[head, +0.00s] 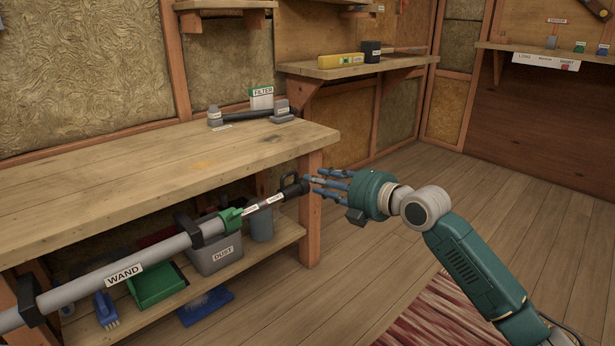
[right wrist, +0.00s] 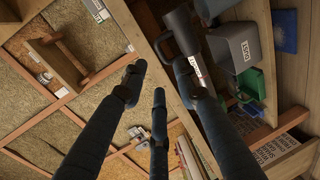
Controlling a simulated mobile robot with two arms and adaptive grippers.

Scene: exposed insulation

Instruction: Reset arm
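My right gripper (head: 318,186) is in the middle of the head view, its blue fingers pointing left. In the right wrist view its three fingers (right wrist: 156,88) are spread, with nothing held between them. A long grey tube labelled WAND (head: 165,260) runs along the front of the workbench. It has a green collar and a dark looped end (head: 294,186) close to my right fingertips. Whether the fingertips touch that end I cannot tell. My left gripper is not in view.
The wooden workbench (head: 140,165) holds a FILTER box (head: 261,98) and grey parts. Its lower shelf carries a grey DUST bin (head: 215,255) and a green dustpan (head: 155,285). A wall shelf (head: 345,68) holds a yellow level. The floor (head: 500,190) to the right is clear, with a red rug (head: 435,315) in front.

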